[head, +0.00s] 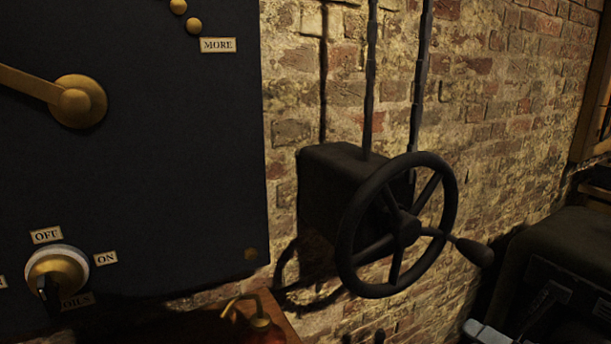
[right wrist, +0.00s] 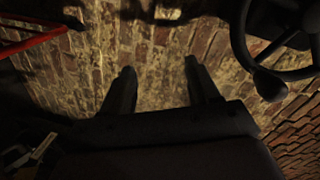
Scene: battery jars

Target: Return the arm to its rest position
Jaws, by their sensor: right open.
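My right gripper (right wrist: 159,68) is open in the right wrist view. Its two dark fingers are apart, with only brick wall showing between them. In the head view two small dark tips at the bottom edge, below the wheel, look like its fingertips (head: 362,336). The rest of the right arm cannot be made out there. My left gripper is in neither view.
A black handwheel (head: 407,228) with a knob sticks out from a dark box on the brick wall (head: 520,125); it also shows in the right wrist view (right wrist: 245,45). A dark panel (head: 170,150) with brass lever and switch stands left. Dark equipment (head: 560,255) is right.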

